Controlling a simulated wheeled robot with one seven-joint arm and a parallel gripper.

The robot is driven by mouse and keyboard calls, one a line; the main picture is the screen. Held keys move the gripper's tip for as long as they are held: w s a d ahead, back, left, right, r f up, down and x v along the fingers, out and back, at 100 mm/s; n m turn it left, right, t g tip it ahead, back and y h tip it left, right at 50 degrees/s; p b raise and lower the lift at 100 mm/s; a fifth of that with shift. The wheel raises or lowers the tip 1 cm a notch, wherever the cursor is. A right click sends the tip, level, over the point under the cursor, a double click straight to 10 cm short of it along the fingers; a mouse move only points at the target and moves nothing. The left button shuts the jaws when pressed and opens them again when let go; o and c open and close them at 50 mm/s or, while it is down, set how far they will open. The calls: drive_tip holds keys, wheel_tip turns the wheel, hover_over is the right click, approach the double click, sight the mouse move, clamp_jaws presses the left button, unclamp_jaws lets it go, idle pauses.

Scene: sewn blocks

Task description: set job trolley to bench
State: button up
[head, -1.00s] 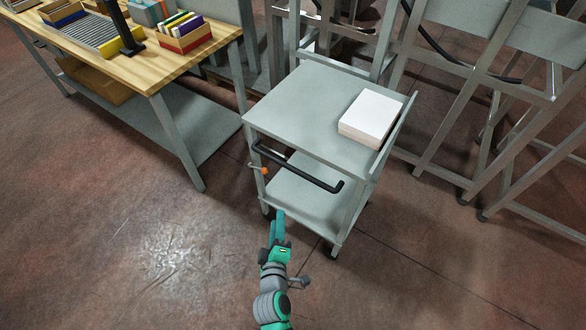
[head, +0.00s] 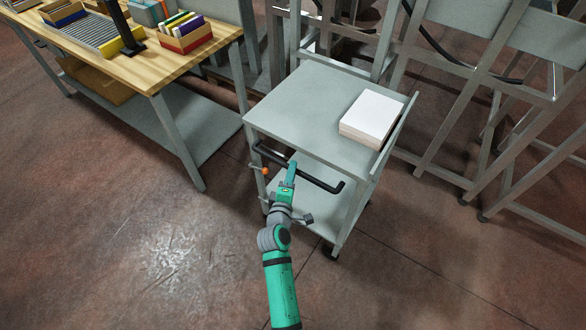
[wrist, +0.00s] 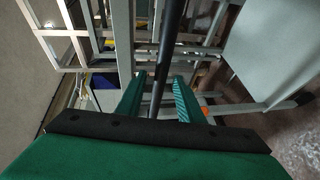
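The grey job trolley (head: 295,112) stands in the middle of the head view, with a white block or paper stack (head: 371,117) on its top. Its black handle (head: 325,184) runs along the near side, with a small orange-tipped lever (head: 264,170) at the left end. The wooden-topped bench (head: 170,73) is to the left, apart from the trolley. My gripper (head: 291,166) is at the handle's middle. In the wrist view my gripper (wrist: 158,84) is open, with the black handle bar (wrist: 168,50) passing between its fingers; contact is unclear.
The bench carries boxes of coloured items (head: 185,35) and a slatted tray (head: 90,33). Grey metal frames (head: 480,110) stand behind and right of the trolley. The floor (head: 130,250) is clear at the front and left.

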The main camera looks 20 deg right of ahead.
drive_tip(key=shift+x, duration=1.3)
drive_tip(key=shift+c, duration=0.3)
clamp_jaws()
drive_tip(key=shift+f, duration=0.1)
drive_tip(key=shift+w, duration=0.1)
